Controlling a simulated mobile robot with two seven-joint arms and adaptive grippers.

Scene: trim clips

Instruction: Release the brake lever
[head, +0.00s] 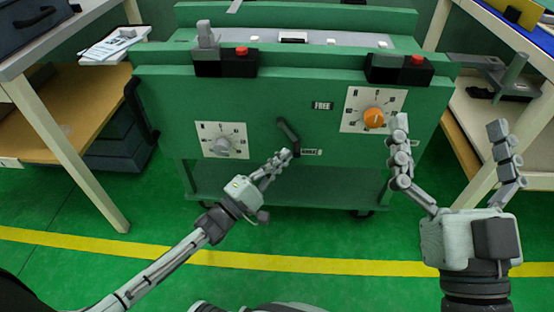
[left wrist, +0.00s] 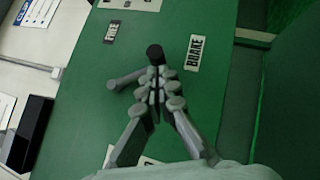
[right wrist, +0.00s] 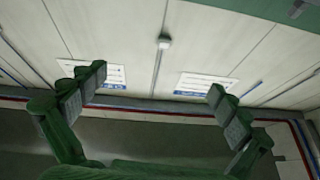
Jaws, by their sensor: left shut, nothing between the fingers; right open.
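The dark brake lever (head: 287,132) is on the front of the green cart (head: 260,175). Its knob end lies beside the BRAKE label (head: 311,152), below the FREE label (head: 322,105). In the left wrist view the lever's black knob (left wrist: 155,52) is just beyond my fingertips, near the BRAKE label (left wrist: 195,53). My left gripper (head: 284,156) is shut and empty, with its fingertips close to the knob; I cannot tell whether they touch it. My right gripper (head: 449,126) is open and empty, raised in front of the cart's right side.
An orange knob (head: 373,117) and a grey knob (head: 222,146) sit on white dial plates. Two black boxes with red buttons (head: 241,51) are on the cart's top edge. Benches (head: 60,120) stand on both sides. Green floor is clear in front.

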